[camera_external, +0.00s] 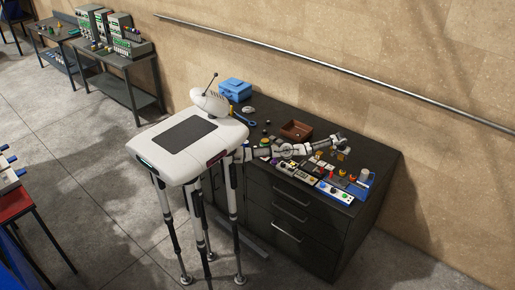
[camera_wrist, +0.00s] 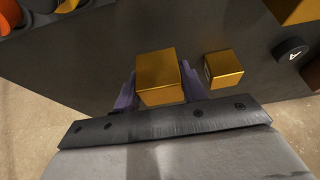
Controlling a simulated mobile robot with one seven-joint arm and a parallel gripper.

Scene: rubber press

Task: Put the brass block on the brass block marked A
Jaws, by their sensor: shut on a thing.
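My gripper (camera_wrist: 160,88) is shut on a brass block (camera_wrist: 158,75), which sits between its two purplish fingers in the wrist view. A second, smaller-looking brass block (camera_wrist: 224,66) stands just right of the fingers, apart from the held one; a pale mark shows on its left side, too small to read. A black round piece with a white letter A (camera_wrist: 290,54) lies farther right. I cannot tell which block the A belongs to. In the external view my gripper (camera_external: 338,143) is over the bench's right part.
More brass pieces show at the top right (camera_wrist: 296,9) and top edge (camera_wrist: 68,5) of the wrist view, with an orange round thing (camera_wrist: 10,15) at top left. The dark bench (camera_external: 375,160) also carries a brown tray (camera_external: 296,130), a blue box (camera_external: 234,88) and several small parts.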

